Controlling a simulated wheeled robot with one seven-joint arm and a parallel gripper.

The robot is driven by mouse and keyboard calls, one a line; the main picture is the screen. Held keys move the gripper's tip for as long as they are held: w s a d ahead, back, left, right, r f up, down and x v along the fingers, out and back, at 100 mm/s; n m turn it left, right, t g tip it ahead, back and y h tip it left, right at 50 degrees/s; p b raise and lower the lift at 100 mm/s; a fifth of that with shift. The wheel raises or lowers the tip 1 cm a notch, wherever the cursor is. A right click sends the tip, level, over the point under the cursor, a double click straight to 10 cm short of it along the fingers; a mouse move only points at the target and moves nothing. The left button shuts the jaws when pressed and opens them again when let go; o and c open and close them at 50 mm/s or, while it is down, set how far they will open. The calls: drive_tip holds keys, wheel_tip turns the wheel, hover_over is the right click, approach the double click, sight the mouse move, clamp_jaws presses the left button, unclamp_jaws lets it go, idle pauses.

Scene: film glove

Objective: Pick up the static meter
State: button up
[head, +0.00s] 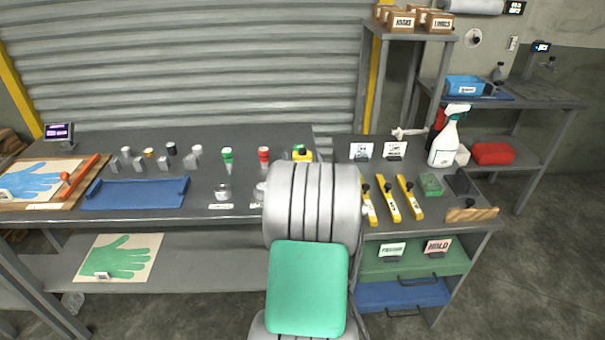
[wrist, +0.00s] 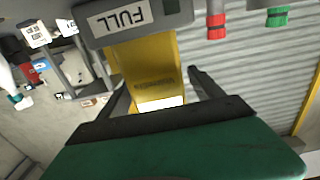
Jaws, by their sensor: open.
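A yellow upright piece, which looks like the static meter (wrist: 150,75), stands between the fingers of my gripper (wrist: 158,84) in the wrist view, which is upside down. Its base meets a dark grey block with a "FULL" label (wrist: 118,18). Faint lettering shows on its face. My gripper is open, with one finger at each side; I cannot tell whether either touches it. In the head view a yellow piece (head: 302,153) shows just above my arm, on the bench to the right of a red-topped holder; my arm hides its lower part and my gripper.
Red-topped (head: 264,157) and green-topped (head: 227,156) pieces stand close to the left. A blue tray (head: 136,195) lies further left. Several yellow bars (head: 388,198), a spray bottle (head: 445,138) and a green block (head: 430,185) are on the right bench. A corrugated shutter stands behind.

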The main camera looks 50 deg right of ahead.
drive_tip(key=shift+w+d, duration=0.2)
drive_tip(key=shift+d, duration=0.05)
drive_tip(key=c, duration=1.6)
